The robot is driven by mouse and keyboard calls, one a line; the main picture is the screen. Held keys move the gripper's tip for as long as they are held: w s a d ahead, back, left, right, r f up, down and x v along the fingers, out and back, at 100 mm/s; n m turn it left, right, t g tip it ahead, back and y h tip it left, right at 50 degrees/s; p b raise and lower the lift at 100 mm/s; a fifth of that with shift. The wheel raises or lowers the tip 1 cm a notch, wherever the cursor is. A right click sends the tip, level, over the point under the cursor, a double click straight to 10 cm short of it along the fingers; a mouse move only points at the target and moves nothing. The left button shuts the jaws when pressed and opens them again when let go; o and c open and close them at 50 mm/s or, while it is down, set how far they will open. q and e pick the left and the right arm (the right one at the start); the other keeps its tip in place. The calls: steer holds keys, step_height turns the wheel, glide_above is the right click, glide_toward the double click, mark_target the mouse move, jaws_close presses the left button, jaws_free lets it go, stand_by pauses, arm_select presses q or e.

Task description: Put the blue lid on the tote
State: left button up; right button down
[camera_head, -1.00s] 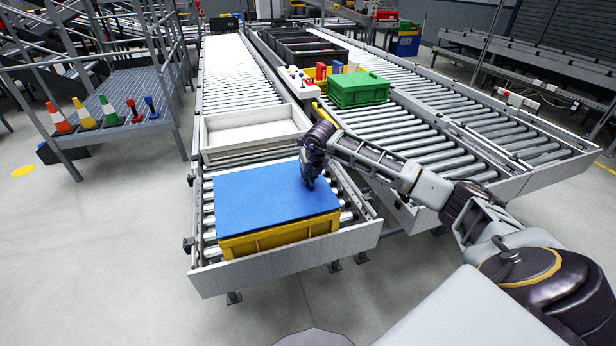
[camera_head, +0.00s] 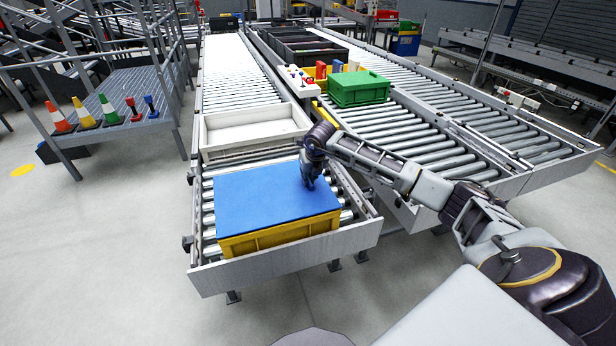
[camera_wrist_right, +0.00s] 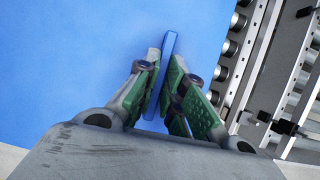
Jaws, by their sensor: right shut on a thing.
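The blue lid (camera_head: 262,198) is a flat panel lying over the yellow tote (camera_head: 280,237) at the near end of the left roller conveyor. My right gripper (camera_head: 311,182) is over the lid's right part, pointing down. In the right wrist view, my right gripper's green-padded fingers (camera_wrist_right: 168,95) are shut on a thin upright blue handle (camera_wrist_right: 167,68) on the lid (camera_wrist_right: 90,60). I cannot tell whether the lid rests fully on the rim. My left gripper is out of view.
A white empty tray (camera_head: 252,131) sits just behind the tote on the conveyor. A green crate (camera_head: 359,90) stands on the right conveyor. A raised conveyor side rail (camera_head: 290,258) runs in front of the tote. Cones stand on the grated platform (camera_head: 125,90) at left.

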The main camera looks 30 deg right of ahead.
steer(key=shift+f+b, duration=0.4)
steer(key=shift+f, duration=0.05)
stand_by(0.4)
steer(key=c, duration=1.4)
jaws_free()
steer(key=shift+c, duration=0.2)
steer(key=o, duration=0.4)
steer(key=shift+f, duration=0.1)
steer(key=shift+r+p, duration=1.95)
steer(key=shift+r, duration=2.15)
